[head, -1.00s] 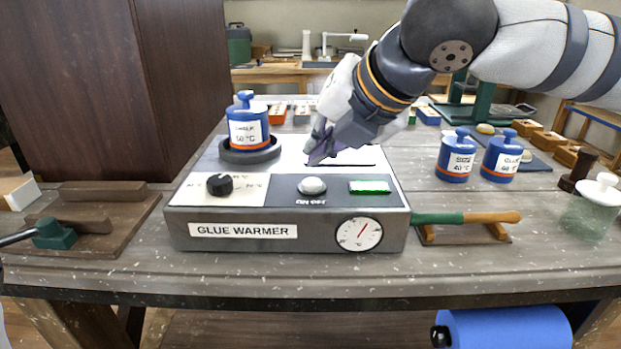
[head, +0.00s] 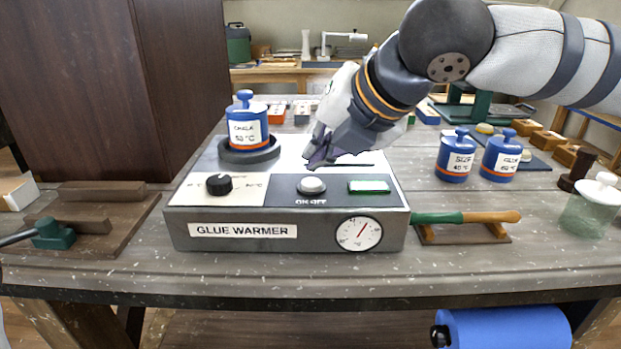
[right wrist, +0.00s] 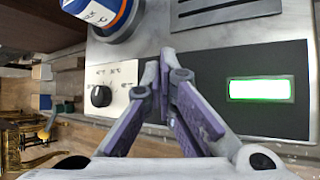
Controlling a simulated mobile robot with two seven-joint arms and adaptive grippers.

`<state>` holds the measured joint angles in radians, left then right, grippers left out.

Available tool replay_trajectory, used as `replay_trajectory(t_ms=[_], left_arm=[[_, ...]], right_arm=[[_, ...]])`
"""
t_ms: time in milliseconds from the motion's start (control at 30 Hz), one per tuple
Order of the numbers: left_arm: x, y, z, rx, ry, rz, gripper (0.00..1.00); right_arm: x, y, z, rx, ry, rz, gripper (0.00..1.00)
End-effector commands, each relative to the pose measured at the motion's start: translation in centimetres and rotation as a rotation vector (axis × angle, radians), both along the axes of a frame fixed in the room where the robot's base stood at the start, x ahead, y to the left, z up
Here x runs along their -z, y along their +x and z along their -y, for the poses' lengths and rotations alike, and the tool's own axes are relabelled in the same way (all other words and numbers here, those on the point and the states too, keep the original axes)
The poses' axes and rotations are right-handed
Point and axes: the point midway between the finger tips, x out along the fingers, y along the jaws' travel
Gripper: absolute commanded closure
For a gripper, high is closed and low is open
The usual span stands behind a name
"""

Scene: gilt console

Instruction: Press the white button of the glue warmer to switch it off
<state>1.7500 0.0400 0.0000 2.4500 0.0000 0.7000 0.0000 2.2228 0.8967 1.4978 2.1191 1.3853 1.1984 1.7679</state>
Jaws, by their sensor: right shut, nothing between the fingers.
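The glue warmer (head: 190,214) is a grey box on the bench. Its white button (head: 311,186) is a round dome above an ON/OFF label on the dark panel. A lit green-edged display (head: 369,187) sits right of the button; it also shows in the right wrist view (right wrist: 260,90). My right gripper (head: 314,165) is shut and empty, its tips just behind and above the button, apparently apart from it. In the right wrist view the shut fingers (right wrist: 165,58) are over the panel; the button is not visible there. My left gripper is not in view.
A blue pot (head: 247,132) stands in the warmer's ring at the back left. A black knob (head: 219,185) is left of the button. A dial (head: 359,234) is on the front. Two blue pots (head: 456,155) (head: 501,155) and a green-and-orange-handled tool (head: 465,217) lie to the right.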

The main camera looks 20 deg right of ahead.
Motion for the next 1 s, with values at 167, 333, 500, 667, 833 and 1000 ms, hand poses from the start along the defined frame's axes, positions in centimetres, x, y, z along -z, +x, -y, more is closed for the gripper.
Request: replay_trajectory(t_ms=[167,333,500,667,833,1000], left_arm=[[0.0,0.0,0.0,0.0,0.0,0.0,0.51],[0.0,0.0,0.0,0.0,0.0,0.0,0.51],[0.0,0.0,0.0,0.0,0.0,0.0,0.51],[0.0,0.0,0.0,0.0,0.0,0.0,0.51],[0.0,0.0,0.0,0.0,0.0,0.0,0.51],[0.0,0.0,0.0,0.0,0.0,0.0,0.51]], right_arm=[[0.0,0.0,-0.01,0.0,0.0,0.0,1.0],[0.0,0.0,-0.01,0.0,0.0,0.0,1.0],[0.19,0.0,-0.01,-0.001,-0.001,0.0,1.0],[0.86,-0.01,0.0,-0.001,-0.001,-0.001,1.0],[0.91,0.0,0.0,0.0,0.0,0.0,1.0],[0.95,0.0,0.0,0.0,0.0,0.0,1.0]])
